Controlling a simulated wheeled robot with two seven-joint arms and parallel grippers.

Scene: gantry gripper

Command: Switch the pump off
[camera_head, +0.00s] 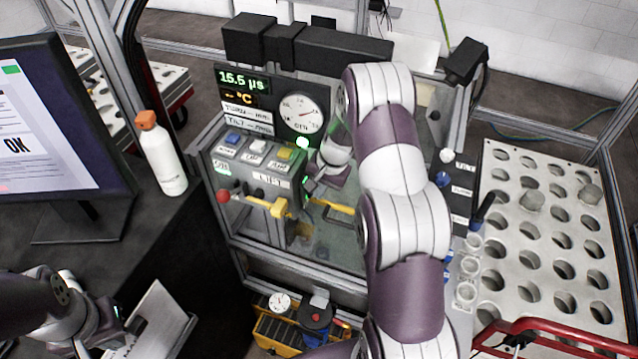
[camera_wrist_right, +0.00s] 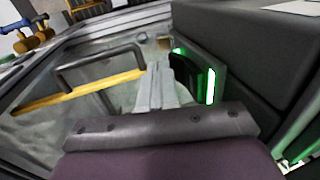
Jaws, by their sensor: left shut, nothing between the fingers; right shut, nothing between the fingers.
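The control box (camera_head: 250,172) carries a blue, a white and a yellow button (camera_head: 285,154) on its sloped top; their small labels are hard to read. On the box's right side a green-lit switch (camera_head: 306,181) glows. In the right wrist view the lit switch (camera_wrist_right: 211,86) is a bright green strip beside a black part. My right gripper (camera_head: 312,187) is shut and empty, its fingertips (camera_wrist_right: 158,70) close to the switch's left; contact cannot be told. My left gripper (camera_head: 112,330) is shut and empty at lower left, far from the box.
A dial gauge (camera_head: 301,114) and digital display stand behind the box. A white bottle (camera_head: 163,155) and monitor stand left. A perforated rack (camera_head: 545,235) is right. My right arm hides the middle.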

